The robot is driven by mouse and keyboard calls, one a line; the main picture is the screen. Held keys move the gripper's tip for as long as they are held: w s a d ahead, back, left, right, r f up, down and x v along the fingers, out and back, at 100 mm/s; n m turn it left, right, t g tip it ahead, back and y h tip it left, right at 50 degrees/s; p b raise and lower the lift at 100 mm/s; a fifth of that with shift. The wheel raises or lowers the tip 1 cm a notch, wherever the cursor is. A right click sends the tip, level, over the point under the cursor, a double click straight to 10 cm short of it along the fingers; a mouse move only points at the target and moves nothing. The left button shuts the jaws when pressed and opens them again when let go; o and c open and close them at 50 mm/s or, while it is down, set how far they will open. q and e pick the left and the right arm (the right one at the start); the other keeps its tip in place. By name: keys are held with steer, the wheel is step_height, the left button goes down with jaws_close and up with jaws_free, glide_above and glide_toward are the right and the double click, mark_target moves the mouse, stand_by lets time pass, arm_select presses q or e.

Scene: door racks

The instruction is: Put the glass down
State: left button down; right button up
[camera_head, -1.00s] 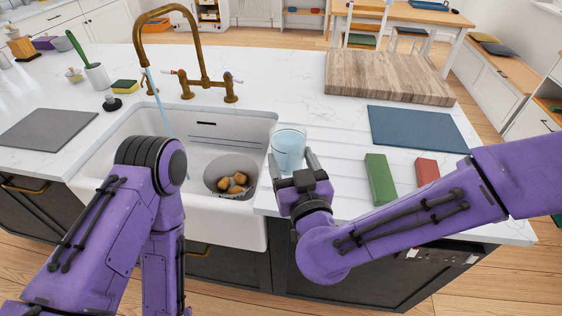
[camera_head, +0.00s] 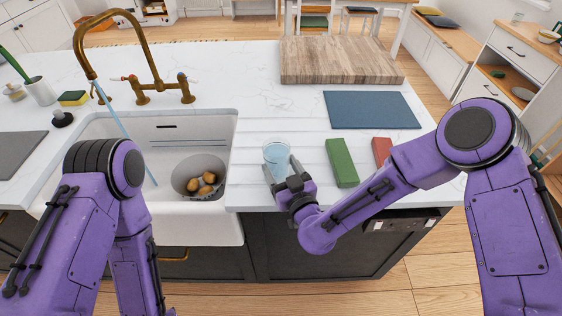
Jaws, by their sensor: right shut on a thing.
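The glass (camera_head: 277,153) is a clear, bluish tumbler and looks upright. It is over the grooved white counter just right of the sink. My right gripper (camera_head: 282,170) is shut on it from the near side, with one finger on each side of its lower part. I cannot tell whether the glass's base touches the counter, as the gripper hides it. My left arm stands in front of the sink, and its gripper is out of view.
The white sink (camera_head: 236,150) holds a grey pot (camera_head: 178,178) with several brown items. A thin blue stream falls from the brass faucet (camera_head: 130,17). Green (camera_head: 342,163) and red (camera_head: 382,152) blocks lie right of the glass, before a blue mat (camera_head: 372,110). A wooden board (camera_head: 340,60) lies behind.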

steer(key=shift+f, duration=0.1)
steer(key=o, duration=1.2)
steer(key=shift+r, duration=0.2)
steer(key=b+v, duration=0.4)
steer(key=v, duration=0.8)
steer(key=shift+s+d+f, duration=0.1)
